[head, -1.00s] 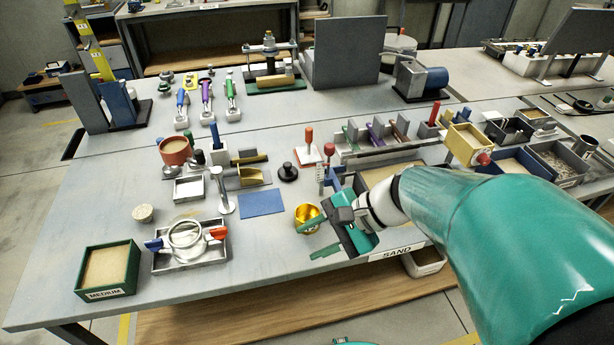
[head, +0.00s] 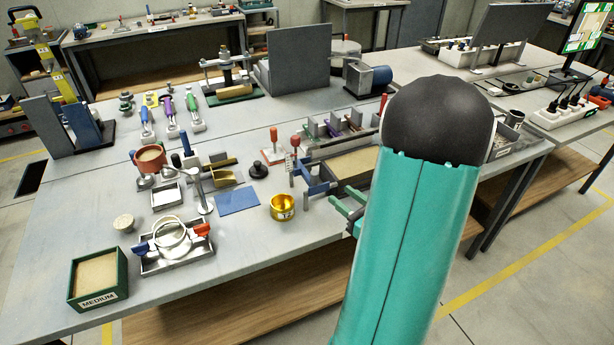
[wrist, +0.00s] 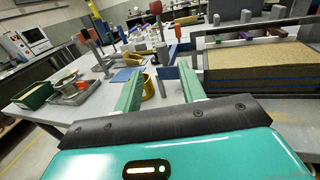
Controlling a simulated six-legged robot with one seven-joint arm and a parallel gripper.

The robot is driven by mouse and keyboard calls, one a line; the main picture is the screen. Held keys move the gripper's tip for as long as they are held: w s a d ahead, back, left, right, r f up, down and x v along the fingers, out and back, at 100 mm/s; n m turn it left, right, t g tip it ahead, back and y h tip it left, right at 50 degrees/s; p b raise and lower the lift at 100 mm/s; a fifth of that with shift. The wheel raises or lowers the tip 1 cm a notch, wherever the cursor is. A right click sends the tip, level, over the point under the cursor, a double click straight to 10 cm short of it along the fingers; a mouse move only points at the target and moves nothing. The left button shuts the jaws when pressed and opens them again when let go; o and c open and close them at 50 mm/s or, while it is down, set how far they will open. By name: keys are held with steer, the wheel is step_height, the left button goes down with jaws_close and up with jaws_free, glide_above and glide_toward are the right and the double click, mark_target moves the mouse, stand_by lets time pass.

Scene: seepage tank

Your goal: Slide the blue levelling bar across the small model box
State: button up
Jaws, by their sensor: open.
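The blue levelling bar (head: 315,182) stands at the left end of the sand-filled model box (head: 352,165) in the head view. In the wrist view the bar's blue face (wrist: 168,73) shows ahead, between the fingertips and nearer the right one. I see no contact with the bar. My arm hides the box's right part.
A gold cup (head: 283,207) stands left of my gripper, close to the left finger in the wrist view. A blue mat (head: 237,201) lies farther left. Red-handled tools (head: 274,142) stand behind. A rack (head: 340,130) stands behind the box. The table's front edge is near.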

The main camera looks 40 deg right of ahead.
mark_target(317, 175)
steer(key=w, duration=1.2)
steer(key=shift+w+d, duration=0.1)
steer(key=shift+d, duration=0.25)
steer(key=shift+r, duration=0.1)
jaws_close()
